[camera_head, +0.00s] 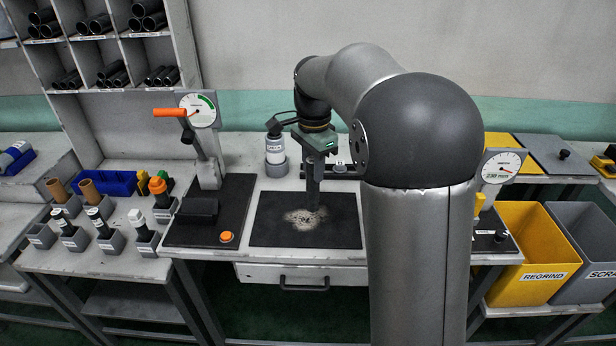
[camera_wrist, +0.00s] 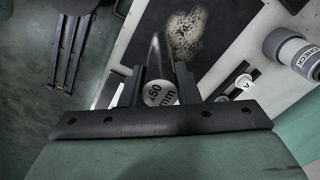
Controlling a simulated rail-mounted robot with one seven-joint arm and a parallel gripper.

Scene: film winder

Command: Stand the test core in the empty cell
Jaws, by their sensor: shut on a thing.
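My gripper (camera_head: 315,152) is above the black mat (camera_head: 270,235) and is shut on a dark cylinder, which I take to be the test core (camera_head: 312,190). It hangs about upright over the mat's pale speckled patch; whether its lower end touches is unclear. In the wrist view the core's white end label (camera_wrist: 160,92), reading "50 mm" in part, shows between the two fingers (camera_wrist: 161,88). At the left, a grey labelled holder (camera_head: 41,237) looks empty. The holders to its right (camera_head: 74,240) carry white-and-black pieces.
A dial gauge with an orange handle (camera_head: 178,112) stands left of the mat. A white-and-grey bottle (camera_head: 275,150) stands behind it. A rack (camera_head: 100,50) at upper left holds black tubes. A blue bin (camera_head: 105,182) is at left. Yellow (camera_head: 530,240) and grey (camera_head: 590,235) bins are at right.

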